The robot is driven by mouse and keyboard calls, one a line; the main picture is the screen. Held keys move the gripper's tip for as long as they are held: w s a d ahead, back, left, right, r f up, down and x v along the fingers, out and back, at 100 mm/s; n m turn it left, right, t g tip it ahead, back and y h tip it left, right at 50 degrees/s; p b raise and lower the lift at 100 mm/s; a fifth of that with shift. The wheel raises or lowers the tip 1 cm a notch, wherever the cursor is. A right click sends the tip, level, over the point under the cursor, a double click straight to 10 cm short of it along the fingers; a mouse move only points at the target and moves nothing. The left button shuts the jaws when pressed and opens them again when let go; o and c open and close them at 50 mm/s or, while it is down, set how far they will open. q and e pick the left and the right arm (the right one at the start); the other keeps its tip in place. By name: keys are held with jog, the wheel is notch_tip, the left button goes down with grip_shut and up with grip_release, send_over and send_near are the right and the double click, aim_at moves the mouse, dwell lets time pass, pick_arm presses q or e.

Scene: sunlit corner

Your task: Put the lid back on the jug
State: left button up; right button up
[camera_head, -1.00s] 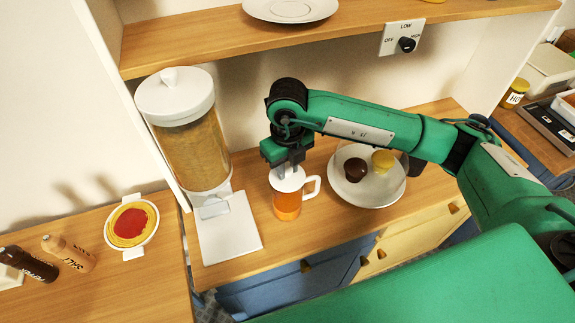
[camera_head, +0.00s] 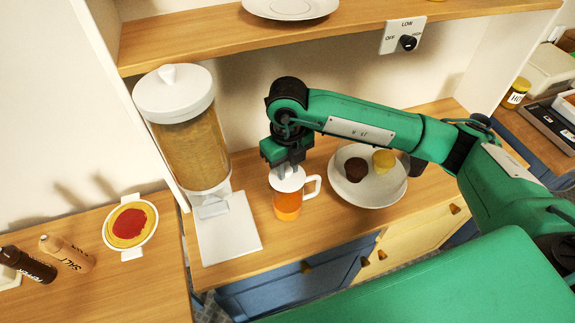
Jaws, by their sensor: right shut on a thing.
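The jug (camera_head: 287,207) stands upright on the wooden counter. It holds orange liquid and has a white handle on its right side. The white lid (camera_head: 288,181) is at the top of the jug; I cannot tell whether it is fully seated. My right gripper (camera_head: 287,169) points down over the jug and is shut on the lid, with its fingers partly hiding the lid's middle. My left gripper is not in view.
A cereal dispenser (camera_head: 190,140) with a white base stands left of the jug. A plate (camera_head: 372,199) with a brown and a yellow muffin is on the right. A wooden shelf (camera_head: 220,48) runs above. Salt, pepper and a pancake plate are at left.

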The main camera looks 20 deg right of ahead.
jog(key=shift+b, duration=0.35)
dwell(0.5)
jog(key=o, duration=1)
jog(key=shift+o, duration=0.6)
jog(key=o, duration=0.4)
jog(key=shift+r+p, duration=1.4)
jog(key=shift+r, duration=2.1)
jog(key=shift+c, duration=0.4)
grip_shut()
